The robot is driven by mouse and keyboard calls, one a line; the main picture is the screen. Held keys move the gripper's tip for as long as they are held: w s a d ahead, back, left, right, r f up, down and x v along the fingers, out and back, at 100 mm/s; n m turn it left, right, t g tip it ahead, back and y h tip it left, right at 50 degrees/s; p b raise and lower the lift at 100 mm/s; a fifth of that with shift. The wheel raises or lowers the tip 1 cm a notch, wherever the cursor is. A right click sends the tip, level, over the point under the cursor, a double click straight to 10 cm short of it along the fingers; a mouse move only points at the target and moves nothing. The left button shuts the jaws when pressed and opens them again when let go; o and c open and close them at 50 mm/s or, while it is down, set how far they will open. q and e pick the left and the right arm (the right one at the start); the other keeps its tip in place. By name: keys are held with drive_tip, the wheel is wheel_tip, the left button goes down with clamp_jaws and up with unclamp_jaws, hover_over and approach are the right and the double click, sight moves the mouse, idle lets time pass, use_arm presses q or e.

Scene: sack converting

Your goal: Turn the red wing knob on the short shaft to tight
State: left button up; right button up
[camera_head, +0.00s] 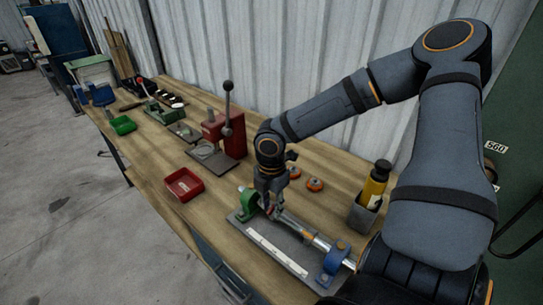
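My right gripper (272,203) points down over the left end of a shaft fixture. The fixture has a dark base plate (247,247) with a white marked strip, a green support (246,201) at its left and a blue support (335,258) at its right. A silver shaft (320,242) with an orange band lies along it. A small reddish spot shows at my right fingertips, perhaps the red wing knob. The gripper mostly hides it, so I cannot tell whether the fingers touch or hold it, or how it is turned. My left gripper is not in view.
Two orange knobs (315,184) lie behind the fixture. A yellow-and-black bottle (375,185) stands in a grey holder at right.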

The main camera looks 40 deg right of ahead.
clamp_jaws()
